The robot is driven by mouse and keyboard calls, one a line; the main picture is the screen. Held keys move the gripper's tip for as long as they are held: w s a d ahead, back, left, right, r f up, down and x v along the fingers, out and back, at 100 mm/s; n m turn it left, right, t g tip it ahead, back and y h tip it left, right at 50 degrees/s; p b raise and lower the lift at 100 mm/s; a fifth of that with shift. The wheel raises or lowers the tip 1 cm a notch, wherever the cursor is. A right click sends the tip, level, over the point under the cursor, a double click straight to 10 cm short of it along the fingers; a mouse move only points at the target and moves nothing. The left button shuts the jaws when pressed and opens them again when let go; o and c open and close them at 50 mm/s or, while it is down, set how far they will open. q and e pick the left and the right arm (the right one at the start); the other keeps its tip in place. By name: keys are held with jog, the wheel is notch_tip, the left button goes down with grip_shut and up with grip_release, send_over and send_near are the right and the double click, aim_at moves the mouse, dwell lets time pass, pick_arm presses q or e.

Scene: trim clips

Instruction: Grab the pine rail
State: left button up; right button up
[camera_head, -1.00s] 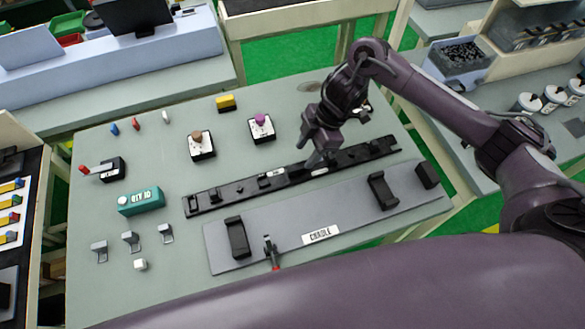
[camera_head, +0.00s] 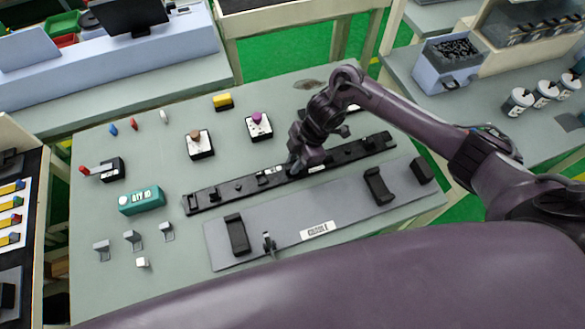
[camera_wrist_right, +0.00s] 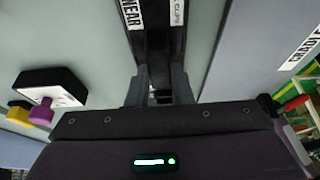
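No pine-coloured rail shows; the one rail is long and black (camera_head: 228,191). It lies across the table with small dark clips and white labels along it. My right gripper (camera_head: 296,170) is down at the middle of this rail. In the right wrist view its two fingers (camera_wrist_right: 160,85) point at the rail (camera_wrist_right: 160,15), with a gap between them. The fingertips overlap the rail's edges in that view, and contact is hard to judge. A grey cradle plate (camera_head: 340,217) with black brackets and a CRADLE label lies in front of the rail. My left gripper is out of view.
Two button boxes, one brown-topped (camera_head: 199,146) and one purple-topped (camera_head: 259,128), stand behind the rail. A teal box (camera_head: 141,200) and small grey brackets (camera_head: 133,240) are at the left. A dark clamp (camera_head: 268,242) stands at the cradle's front edge.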

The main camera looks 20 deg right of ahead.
grip_shut()
jog(key=shift+w, duration=0.1)
